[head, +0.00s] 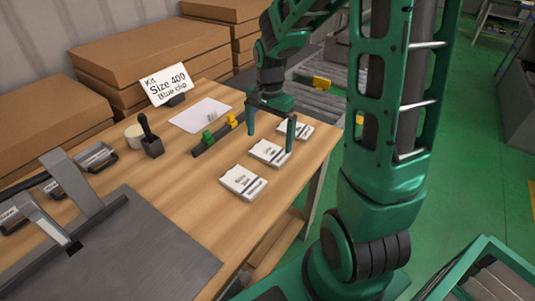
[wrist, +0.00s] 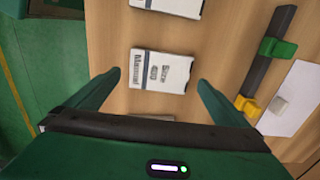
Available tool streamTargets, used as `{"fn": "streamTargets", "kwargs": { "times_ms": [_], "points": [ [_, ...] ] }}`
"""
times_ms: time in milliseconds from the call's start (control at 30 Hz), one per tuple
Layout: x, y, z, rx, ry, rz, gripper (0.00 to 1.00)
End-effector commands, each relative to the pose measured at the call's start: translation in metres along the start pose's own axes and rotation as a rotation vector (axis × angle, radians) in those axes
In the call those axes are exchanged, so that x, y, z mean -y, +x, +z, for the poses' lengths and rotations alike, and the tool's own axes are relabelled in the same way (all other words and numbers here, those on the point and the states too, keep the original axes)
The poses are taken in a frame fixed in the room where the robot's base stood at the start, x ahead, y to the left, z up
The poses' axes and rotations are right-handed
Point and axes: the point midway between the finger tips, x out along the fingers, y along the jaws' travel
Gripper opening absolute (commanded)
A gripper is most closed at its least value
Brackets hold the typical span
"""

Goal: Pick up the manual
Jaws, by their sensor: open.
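Three white booklets lie in a row on the wooden table: a near one (head: 243,181), a middle one (head: 268,152) and a far one (head: 296,129). In the wrist view, a booklet printed "Manual" and "400" (wrist: 160,72) lies flat just beyond my fingertips, apart from them. Another booklet (wrist: 172,6) is cut off at the top edge, and a third (wrist: 152,117) is mostly hidden behind my gripper's crossbar. My gripper (head: 271,141) is open and empty above the row, pointing down. Its two spread fingers also show in the wrist view (wrist: 158,80).
A dark bar (head: 218,135) with green and yellow clips lies left of the booklets, beside a white sheet (head: 200,115). A sign (head: 167,85) reads "Kit Size 400 Blue clip".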

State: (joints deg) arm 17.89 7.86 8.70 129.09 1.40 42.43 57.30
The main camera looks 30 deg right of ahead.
Motion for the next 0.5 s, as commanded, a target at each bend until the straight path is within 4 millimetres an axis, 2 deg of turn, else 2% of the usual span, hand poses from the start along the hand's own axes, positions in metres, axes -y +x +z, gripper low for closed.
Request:
{"fn": "streamTargets", "kwargs": {
  "times_ms": [133,400,500],
  "points": [
    [0.000,0.010,-0.002,0.001,0.000,0.001,1.00],
    [0.001,0.046,-0.006,0.001,0.001,0.003,1.00],
    [0.002,0.052,-0.006,0.000,0.001,0.001,1.00]
  ]
}}
